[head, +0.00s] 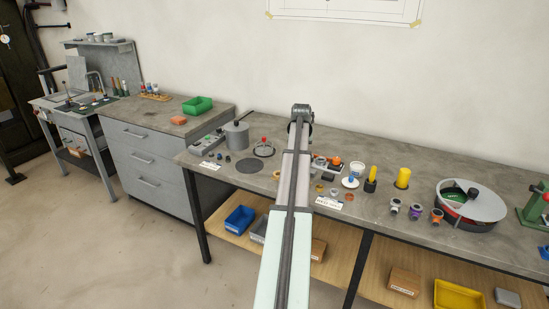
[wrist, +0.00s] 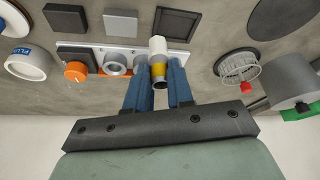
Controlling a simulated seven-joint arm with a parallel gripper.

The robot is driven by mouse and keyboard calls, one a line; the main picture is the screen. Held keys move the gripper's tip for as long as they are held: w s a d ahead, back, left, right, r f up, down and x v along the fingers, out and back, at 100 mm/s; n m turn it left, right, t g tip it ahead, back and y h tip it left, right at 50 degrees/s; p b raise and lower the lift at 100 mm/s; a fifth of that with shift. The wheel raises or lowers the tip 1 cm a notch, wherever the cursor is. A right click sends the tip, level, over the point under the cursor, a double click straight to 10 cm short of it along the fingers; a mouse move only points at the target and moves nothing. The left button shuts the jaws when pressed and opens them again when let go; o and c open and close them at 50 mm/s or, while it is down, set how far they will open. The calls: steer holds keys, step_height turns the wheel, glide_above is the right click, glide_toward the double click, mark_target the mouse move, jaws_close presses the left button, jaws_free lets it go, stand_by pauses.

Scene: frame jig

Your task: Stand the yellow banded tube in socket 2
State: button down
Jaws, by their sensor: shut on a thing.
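My gripper (wrist: 158,72) is shut on the yellow banded tube (wrist: 158,65) in the wrist view, with one blue finger on each side. The tube is whitish with a yellow band and a dark open end toward the camera. Behind it lies a pale jig plate (wrist: 182,59) with a grey ring-shaped socket (wrist: 117,62) beside the tube. I cannot tell whether the tube's far end touches the plate or which socket is number 2. An orange-capped part (wrist: 75,71) stands at the plate's other end. In the head view my arm hides the gripper and tube.
A wire-framed round stand (wrist: 238,66) and a grey pot (wrist: 290,75) stand to one side in the wrist view.

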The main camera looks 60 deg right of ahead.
steer(key=s+d+r, duration=0.1)
steer(key=s+d, duration=0.2)
steer(key=d, duration=0.2)
step_height(320, 180, up, 2)
glide_above(316, 161)
steer(key=w, duration=0.3)
steer(key=shift+w+f+n+t, duration=0.2)
steer(key=shift+n+t, duration=0.2)
steer(key=shift+n, duration=0.5)
steer(key=shift+f, duration=2.35)
steer(key=shift+f, duration=0.4)
steer(key=shift+f, duration=0.35)
steer(key=shift+f, duration=0.8)
